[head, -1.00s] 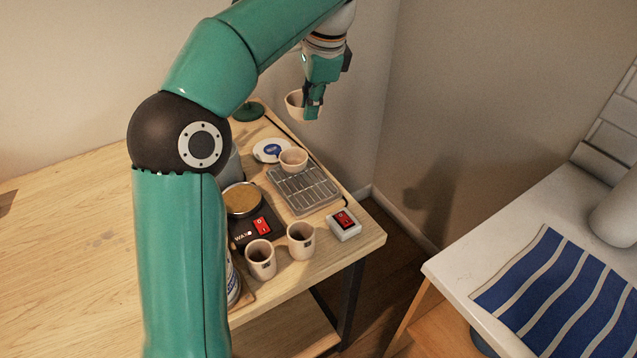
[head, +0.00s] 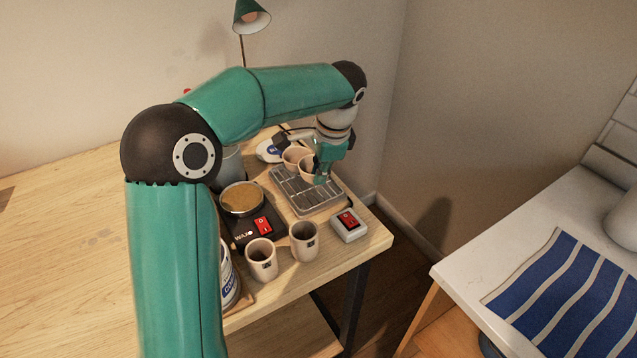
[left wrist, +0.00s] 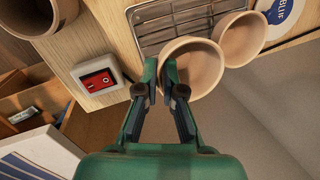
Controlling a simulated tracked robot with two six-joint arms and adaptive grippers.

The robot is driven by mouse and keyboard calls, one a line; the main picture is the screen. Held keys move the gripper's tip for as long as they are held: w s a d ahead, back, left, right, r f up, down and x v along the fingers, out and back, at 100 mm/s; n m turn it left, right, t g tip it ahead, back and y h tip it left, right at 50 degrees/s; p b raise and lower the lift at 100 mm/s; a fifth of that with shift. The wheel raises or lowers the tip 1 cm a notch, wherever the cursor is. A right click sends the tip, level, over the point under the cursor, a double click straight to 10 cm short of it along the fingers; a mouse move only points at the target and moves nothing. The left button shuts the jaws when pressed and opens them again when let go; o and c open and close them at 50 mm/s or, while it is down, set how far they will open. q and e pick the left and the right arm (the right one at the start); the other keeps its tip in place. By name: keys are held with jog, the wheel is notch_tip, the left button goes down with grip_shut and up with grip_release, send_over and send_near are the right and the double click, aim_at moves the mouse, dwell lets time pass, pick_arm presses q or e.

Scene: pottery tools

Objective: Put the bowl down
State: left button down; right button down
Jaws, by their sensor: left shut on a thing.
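My left gripper (head: 321,178) is shut on the rim of a pale pinkish bowl (head: 306,170). In the left wrist view, the gripper (left wrist: 166,84) has its fingers on the near left rim of this bowl (left wrist: 192,66). The held bowl is at the metal wire rack (head: 314,202), over its back right part; I cannot tell whether it touches the rack. A second similar bowl (head: 293,154) stands just behind it, and it also shows in the left wrist view (left wrist: 240,38), close against or partly behind the held one. The right gripper is not in view.
A white box with a red switch (head: 348,224) is right of the rack. Two cups (head: 262,260) stand at the table's front. A black warmer with a round pan (head: 242,198) is left of the rack. A white plate (head: 268,150) lies behind. The rack's front is bare.

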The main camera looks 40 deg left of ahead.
pick_arm(q)
jog(key=shift+d+x, duration=0.2)
jog(key=shift+x, duration=0.6)
jog(key=shift+d+x, duration=0.2)
jog(key=shift+x, duration=0.55)
jog(key=shift+s, duration=0.1)
jog(key=shift+f, duration=0.2)
jog(key=c, duration=1.3)
grip_release()
jog(key=shift+r, duration=0.15)
jog(key=p+v, duration=0.1)
jog(key=v, duration=1.1)
jog(key=shift+a, duration=0.1)
